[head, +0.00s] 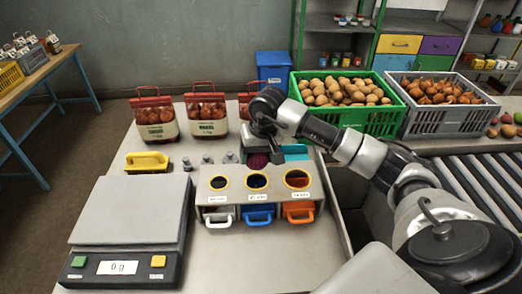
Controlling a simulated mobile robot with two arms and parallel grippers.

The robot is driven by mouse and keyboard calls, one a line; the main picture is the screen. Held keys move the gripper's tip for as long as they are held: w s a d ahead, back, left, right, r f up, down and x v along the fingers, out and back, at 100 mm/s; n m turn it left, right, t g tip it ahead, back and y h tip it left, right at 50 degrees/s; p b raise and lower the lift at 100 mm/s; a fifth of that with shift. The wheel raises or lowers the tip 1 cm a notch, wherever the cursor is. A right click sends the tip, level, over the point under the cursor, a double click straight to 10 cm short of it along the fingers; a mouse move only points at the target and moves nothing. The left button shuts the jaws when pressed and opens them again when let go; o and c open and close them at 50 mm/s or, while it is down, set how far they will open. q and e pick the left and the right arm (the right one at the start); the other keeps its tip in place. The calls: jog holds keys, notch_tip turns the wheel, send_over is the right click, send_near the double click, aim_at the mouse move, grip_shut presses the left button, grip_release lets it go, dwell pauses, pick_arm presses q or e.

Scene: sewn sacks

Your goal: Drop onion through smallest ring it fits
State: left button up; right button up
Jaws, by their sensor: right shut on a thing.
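My right gripper (264,155) is shut on a dark red onion (257,162) and holds it just behind the sorting box. The fingers and gripper body hide part of the onion. The grey sorting box (238,198) has three yellow-rimmed rings in its top: a left ring (219,182), a middle ring (257,181) and a right ring (297,179), which looks the widest. Below them are a white drawer (219,217), a blue drawer (259,216) and an orange drawer (299,213). The drawer labels are too small to read. My left gripper is not in view.
A scale (130,210) reading 0 g stands left of the box. A green crate of potatoes (372,120) and a grey crate of onions (440,122) stand at the back right.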

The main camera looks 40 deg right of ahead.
aim_at(263, 154)
notch_tip(263, 154, down, 4)
jog(key=shift+w+r+b, duration=0.15)
jog(key=shift+r+b, duration=0.1)
jog(key=shift+b, duration=0.35)
notch_tip(263, 154, down, 2)
jog(key=shift+b, duration=0.4)
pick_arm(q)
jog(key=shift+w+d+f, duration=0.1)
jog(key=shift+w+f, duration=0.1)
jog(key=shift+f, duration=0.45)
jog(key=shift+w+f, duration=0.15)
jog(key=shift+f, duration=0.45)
pick_arm(e)
jog(key=shift+f, duration=0.45)
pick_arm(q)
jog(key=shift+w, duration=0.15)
pick_arm(e)
jog(key=o, duration=1.1)
pick_arm(q)
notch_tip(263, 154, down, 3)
jog(key=b, duration=0.3)
pick_arm(e)
jog(key=r, duration=0.3)
jog(key=s+r, duration=0.1)
jog(key=r, duration=0.3)
jog(key=d+r, duration=0.1)
jog(key=r, duration=0.2)
jog(key=shift+s+r, duration=0.35)
